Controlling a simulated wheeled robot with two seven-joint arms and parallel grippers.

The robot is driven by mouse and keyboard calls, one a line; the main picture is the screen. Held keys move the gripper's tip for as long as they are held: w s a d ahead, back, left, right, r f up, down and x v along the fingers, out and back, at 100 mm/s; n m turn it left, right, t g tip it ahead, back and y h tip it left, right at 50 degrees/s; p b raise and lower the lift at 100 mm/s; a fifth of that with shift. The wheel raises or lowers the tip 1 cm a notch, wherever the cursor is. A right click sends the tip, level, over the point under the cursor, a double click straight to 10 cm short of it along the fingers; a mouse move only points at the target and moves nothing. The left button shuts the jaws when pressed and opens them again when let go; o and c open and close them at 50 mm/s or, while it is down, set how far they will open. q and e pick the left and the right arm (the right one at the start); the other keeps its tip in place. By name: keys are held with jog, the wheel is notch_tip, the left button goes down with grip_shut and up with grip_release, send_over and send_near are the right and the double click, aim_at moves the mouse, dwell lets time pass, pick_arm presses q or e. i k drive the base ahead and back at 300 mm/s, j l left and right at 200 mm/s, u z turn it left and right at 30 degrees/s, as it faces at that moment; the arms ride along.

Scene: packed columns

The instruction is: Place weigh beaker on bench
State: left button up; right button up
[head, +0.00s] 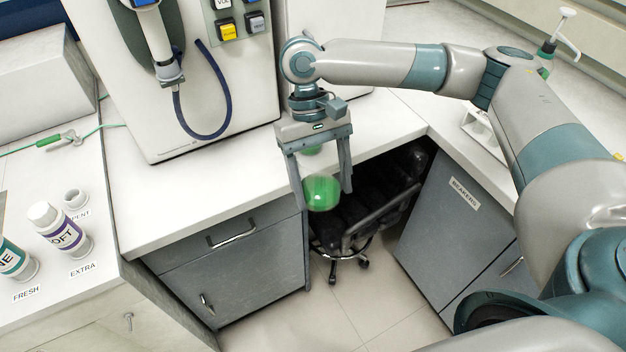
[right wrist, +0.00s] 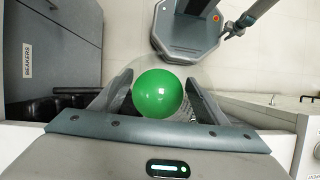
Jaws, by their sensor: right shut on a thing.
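The weigh beaker (head: 321,193) shows as a rounded green body between the fingers of my right gripper (head: 325,197). In the right wrist view the green body (right wrist: 157,93) has a faint clear rim around it, and the fingers stand on both sides. My right gripper is shut on it and holds it in the air, fingers pointing down. It hangs in front of the bench (head: 210,205) edge, over the gap between the cabinets. My left gripper is not seen in the head view.
A dark wheeled chair (head: 375,215) stands in the gap below. The white machine (head: 215,95) with a blue hose stands on the bench. Bottles (head: 60,230) stand at the left. The right cabinet (head: 450,215) reads "BEAKERS". The bench front before the machine is clear.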

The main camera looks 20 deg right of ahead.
aim_at(209, 180)
jog(key=j+z, duration=0.1)
jog(key=j, duration=1.4)
